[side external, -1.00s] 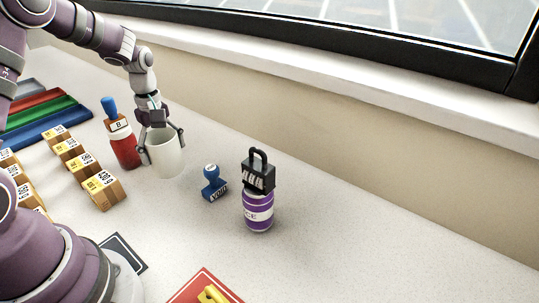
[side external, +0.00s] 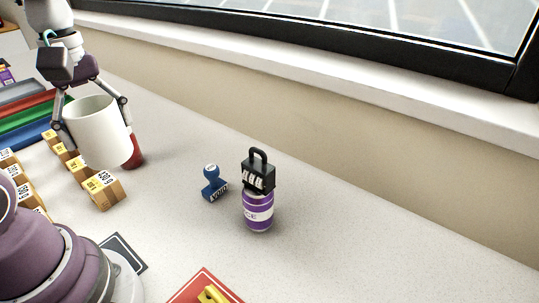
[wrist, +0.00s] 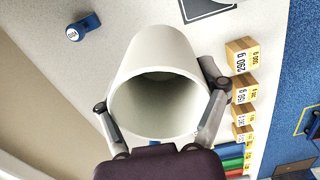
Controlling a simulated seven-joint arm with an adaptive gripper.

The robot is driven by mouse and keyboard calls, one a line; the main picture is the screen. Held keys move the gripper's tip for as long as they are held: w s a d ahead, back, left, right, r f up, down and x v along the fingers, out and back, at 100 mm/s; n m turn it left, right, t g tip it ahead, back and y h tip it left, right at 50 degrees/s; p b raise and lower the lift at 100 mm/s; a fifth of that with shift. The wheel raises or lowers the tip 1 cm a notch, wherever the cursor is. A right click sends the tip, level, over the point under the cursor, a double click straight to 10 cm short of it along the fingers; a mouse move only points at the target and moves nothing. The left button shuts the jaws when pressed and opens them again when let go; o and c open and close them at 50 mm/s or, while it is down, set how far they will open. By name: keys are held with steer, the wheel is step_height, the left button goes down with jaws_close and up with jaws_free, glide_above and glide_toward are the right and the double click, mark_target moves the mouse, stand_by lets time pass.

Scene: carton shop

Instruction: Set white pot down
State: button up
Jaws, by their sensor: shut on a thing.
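The white pot (side external: 97,132) is off the table in the side external view, slightly tilted. My gripper (side external: 94,120) is shut on it, with one finger against each side. In the wrist view the pot (wrist: 150,48) fills the middle, its open mouth facing the camera and its inside looking empty. My gripper's fingers (wrist: 163,112) flank its rim there. The pot hides most of a red bottle (side external: 136,152) behind it.
Several small yellow-labelled cartons (side external: 103,189) stand in rows at left, close below the pot. A blue stamp (side external: 212,184) and a purple-striped can (side external: 258,212) with a black padlock (side external: 258,174) on top stand mid-table. The table's right side is clear.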

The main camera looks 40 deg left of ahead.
steer(key=r, duration=0.4)
steer(key=shift+w+d+r, duration=0.15)
steer(key=shift+w+r, duration=0.1)
steer(key=shift+r, duration=0.1)
steer(key=w+d+m, duration=0.5)
steer(key=d+m, duration=0.1)
steer(key=d, duration=0.4)
steer(key=w+d+m, duration=0.5)
steer(key=d+m, duration=0.2)
steer(key=d, duration=0.3)
steer(key=s+d+m, duration=0.3)
steer(key=d+m, duration=0.1)
steer(key=d, duration=0.5)
steer(key=f, duration=2.1)
steer(key=shift+w+a+f, duration=0.2)
steer(key=shift+w+a, duration=0.1)
steer(key=shift+w, duration=0.05)
steer(key=shift+f, duration=0.1)
steer(key=o, duration=1.2)
